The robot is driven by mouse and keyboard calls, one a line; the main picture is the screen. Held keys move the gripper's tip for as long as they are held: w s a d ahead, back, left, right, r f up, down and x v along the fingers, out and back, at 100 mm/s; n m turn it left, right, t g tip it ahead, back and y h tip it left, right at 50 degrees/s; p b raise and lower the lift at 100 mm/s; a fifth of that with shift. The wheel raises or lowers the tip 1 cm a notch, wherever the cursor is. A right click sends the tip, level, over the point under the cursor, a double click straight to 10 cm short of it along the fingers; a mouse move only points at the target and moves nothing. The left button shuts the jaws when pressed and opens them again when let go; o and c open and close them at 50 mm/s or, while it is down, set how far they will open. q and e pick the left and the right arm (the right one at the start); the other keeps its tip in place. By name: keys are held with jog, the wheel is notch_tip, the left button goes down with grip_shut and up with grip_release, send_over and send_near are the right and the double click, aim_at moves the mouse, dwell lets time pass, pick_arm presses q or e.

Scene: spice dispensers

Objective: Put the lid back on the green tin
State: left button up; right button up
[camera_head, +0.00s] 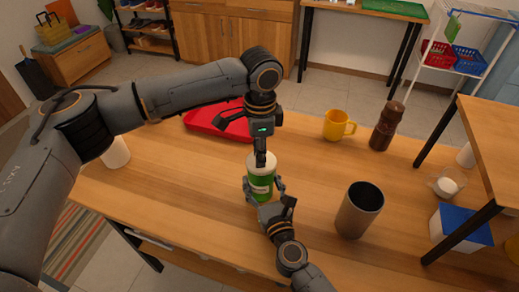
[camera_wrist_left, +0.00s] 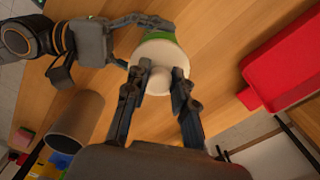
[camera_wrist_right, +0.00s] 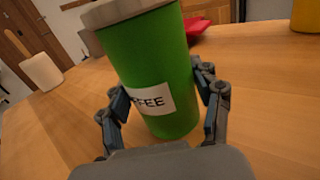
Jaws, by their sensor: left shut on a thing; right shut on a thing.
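The green tin (camera_head: 261,187) stands upright on the wooden table, and its white label reads "FFEE" in the right wrist view (camera_wrist_right: 170,70). My right gripper (camera_head: 264,184) is shut around the tin's sides. The pale round lid (camera_wrist_left: 153,52) is at the tin's mouth, with its knob between the fingers of my left gripper (camera_wrist_left: 161,76). My left gripper reaches down from above, shut on the lid. The lid's edge (camera_wrist_right: 115,12) shows at the top of the tin in the right wrist view. I cannot tell whether it is fully seated.
A grey-brown cup (camera_head: 357,212) stands right of the tin. A yellow mug (camera_head: 337,125) and a brown grinder (camera_head: 384,128) stand behind it. A white cup (camera_head: 116,152) stands at the left.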

pick_arm(q)
jog(key=o, duration=1.1)
notch_tip(320, 180, up, 12)
jog(key=shift+f, duration=0.1)
pick_arm(e)
jog(key=o, duration=1.8)
jog(key=shift+c, duration=0.2)
jog(key=v, duration=1.2)
jog(key=shift+d, duration=0.1)
